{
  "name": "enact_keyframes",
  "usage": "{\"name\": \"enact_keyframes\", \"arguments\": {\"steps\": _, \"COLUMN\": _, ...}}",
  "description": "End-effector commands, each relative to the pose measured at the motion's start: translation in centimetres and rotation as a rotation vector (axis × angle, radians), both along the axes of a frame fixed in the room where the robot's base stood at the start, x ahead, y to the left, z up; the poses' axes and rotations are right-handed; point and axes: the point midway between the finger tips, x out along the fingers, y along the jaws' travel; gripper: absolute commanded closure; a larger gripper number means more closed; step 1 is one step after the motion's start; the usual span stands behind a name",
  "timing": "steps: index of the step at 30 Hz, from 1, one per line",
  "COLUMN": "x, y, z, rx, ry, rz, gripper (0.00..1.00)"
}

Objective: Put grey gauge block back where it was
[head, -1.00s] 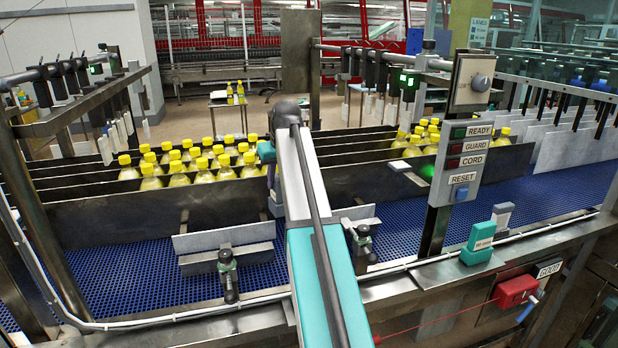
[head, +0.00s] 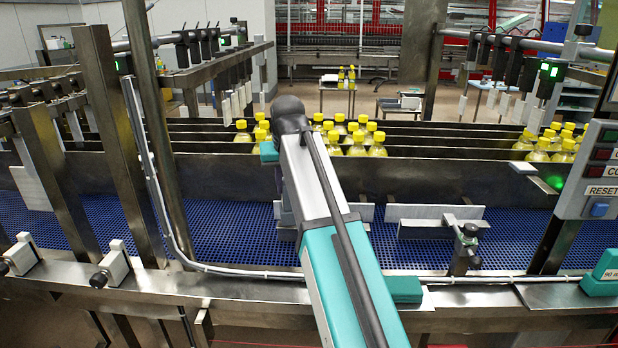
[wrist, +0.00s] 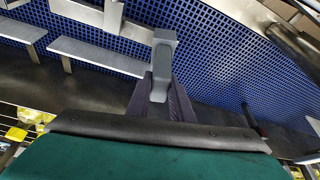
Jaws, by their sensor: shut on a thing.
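The grey gauge block (wrist: 163,60) is held upright in the wrist view, between the dark fingers of my gripper (wrist: 161,98). My gripper is shut on it, over the blue mesh belt. In the head view my gripper (head: 286,218) is mostly hidden behind my own arm, low over the belt near the dark divider wall, and the block is not clearly visible. The teal block marked 90 m (head: 604,272) sits on the front rail at the right edge, partly cut off.
A pale plate (head: 436,214) and a rail clamp (head: 466,246) stand right of my arm. A steel post (head: 118,130) and clamps (head: 113,262) stand left. Yellow-capped bottles (head: 358,140) fill lanes behind the divider wall (head: 450,180). Blue belt (head: 230,225) lies open left of my gripper.

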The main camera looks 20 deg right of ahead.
Motion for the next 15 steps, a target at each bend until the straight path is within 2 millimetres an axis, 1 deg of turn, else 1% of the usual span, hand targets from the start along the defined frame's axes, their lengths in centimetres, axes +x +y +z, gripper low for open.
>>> {"name": "enact_keyframes", "arguments": {"steps": 1, "x": -0.8, "y": 1.2, "z": -0.4, "rx": 0.000, "ry": -0.003, "rz": -0.022, "gripper": 1.00}}
{"name": "enact_keyframes", "arguments": {"steps": 3, "x": -1.5, "y": 2.3, "z": -0.6, "rx": -0.001, "ry": -0.006, "rz": -0.061, "gripper": 1.00}}
{"name": "enact_keyframes", "arguments": {"steps": 6, "x": -2.2, "y": 3.4, "z": -0.7, "rx": -0.001, "ry": -0.011, "rz": -0.109, "gripper": 1.00}}
{"name": "enact_keyframes", "arguments": {"steps": 10, "x": -2.6, "y": 4.0, "z": -0.8, "rx": -0.002, "ry": -0.015, "rz": -0.141, "gripper": 1.00}}
{"name": "enact_keyframes", "arguments": {"steps": 15, "x": -2.7, "y": 4.1, "z": -0.7, "rx": -0.002, "ry": -0.015, "rz": -0.149, "gripper": 1.00}}
